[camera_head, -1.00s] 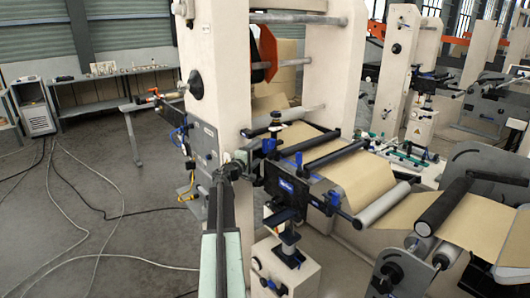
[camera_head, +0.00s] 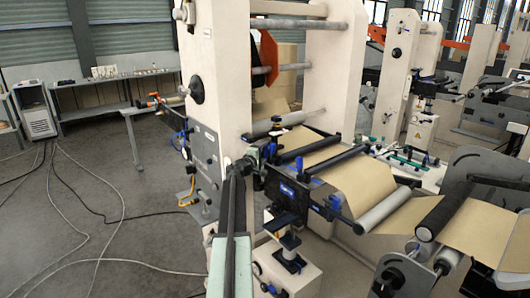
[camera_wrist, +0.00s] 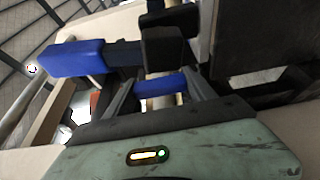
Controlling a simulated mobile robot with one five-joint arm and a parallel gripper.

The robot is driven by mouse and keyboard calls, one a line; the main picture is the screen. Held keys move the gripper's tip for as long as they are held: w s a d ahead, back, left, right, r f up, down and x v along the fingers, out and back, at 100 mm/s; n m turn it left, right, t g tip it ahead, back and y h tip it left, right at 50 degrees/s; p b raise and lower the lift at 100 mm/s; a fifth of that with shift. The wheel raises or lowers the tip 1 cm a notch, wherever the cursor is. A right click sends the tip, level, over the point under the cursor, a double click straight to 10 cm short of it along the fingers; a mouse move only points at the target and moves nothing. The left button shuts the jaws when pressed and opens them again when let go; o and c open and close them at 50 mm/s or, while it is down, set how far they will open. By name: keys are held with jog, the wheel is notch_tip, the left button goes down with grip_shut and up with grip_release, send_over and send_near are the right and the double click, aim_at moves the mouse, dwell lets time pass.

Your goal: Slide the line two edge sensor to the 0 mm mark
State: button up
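My gripper (camera_head: 262,157) is at the near left end of the line two web frame, against a cluster of small black and blue parts. In the wrist view my gripper (camera_wrist: 158,88) has its two dark fingers apart, with a blue piece (camera_wrist: 160,86) showing between them. I cannot tell whether the fingers touch it. Just beyond are a black block (camera_wrist: 164,48) and a bar with a large blue end (camera_wrist: 72,59). Which of these parts is the edge sensor is not clear. No scale or 0 mm mark can be read in either view.
Brown kraft web (camera_head: 350,178) runs over rollers right of my gripper. A blue-labelled black side plate (camera_head: 290,190) and a pale pedestal (camera_head: 287,272) stand close below. A tall cream upright (camera_head: 215,75) rises behind. Cables lie on the open floor at left.

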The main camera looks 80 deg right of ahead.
grip_shut()
jog(key=shift+w+a, duration=0.6)
jog(key=shift+a, duration=0.2)
jog(key=o, duration=1)
grip_release()
jog(key=shift+d, duration=0.1)
